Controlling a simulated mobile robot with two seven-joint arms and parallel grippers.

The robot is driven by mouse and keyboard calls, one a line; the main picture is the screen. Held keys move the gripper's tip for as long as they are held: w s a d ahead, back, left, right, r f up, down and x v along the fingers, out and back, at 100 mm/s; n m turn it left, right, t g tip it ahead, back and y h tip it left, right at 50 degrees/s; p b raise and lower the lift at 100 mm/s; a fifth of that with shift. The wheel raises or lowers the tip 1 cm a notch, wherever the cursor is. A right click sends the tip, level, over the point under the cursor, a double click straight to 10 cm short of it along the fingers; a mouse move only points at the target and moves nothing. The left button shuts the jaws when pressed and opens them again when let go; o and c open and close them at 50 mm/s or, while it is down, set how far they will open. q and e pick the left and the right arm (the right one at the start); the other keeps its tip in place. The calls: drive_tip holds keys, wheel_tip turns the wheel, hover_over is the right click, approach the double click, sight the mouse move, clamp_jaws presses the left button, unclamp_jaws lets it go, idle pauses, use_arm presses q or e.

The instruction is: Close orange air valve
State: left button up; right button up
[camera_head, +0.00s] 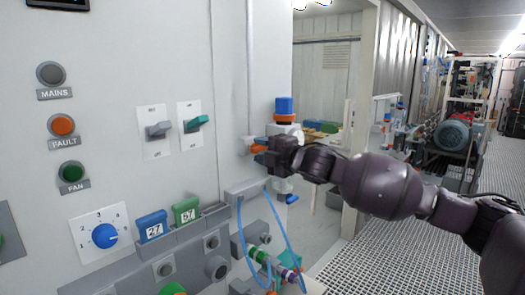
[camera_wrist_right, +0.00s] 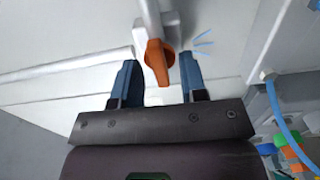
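The orange air valve (camera_wrist_right: 157,62) has a small lever handle on a pale pipe fitting against the white cabinet. In the wrist view the handle reaches down between the two blue fingers of my right gripper (camera_wrist_right: 158,68). The fingers are apart, with a gap on each side of the handle. In the head view my right gripper (camera_head: 268,152) is at the cabinet's right edge, beside the orange handle (camera_head: 257,149), and partly covers the fitting. My left gripper is not in view.
A blue-capped fitting (camera_head: 284,107) stands just above my right gripper, and a blue lever (camera_head: 291,198) sits below. Blue hoses (camera_head: 241,235) hang lower down. The cabinet panel (camera_head: 175,60) carries switches, lamps and a blue dial (camera_head: 104,235). An aisle with grated floor (camera_head: 400,255) lies to the right.

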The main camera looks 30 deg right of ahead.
use_arm(q)
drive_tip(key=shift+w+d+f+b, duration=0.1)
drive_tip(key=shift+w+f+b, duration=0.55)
drive_tip(key=shift+b, duration=0.85)
use_arm(e)
drive_tip(key=v, duration=1)
drive_tip(key=shift+s+d, duration=0.2)
drive_tip(key=shift+s, duration=0.1)
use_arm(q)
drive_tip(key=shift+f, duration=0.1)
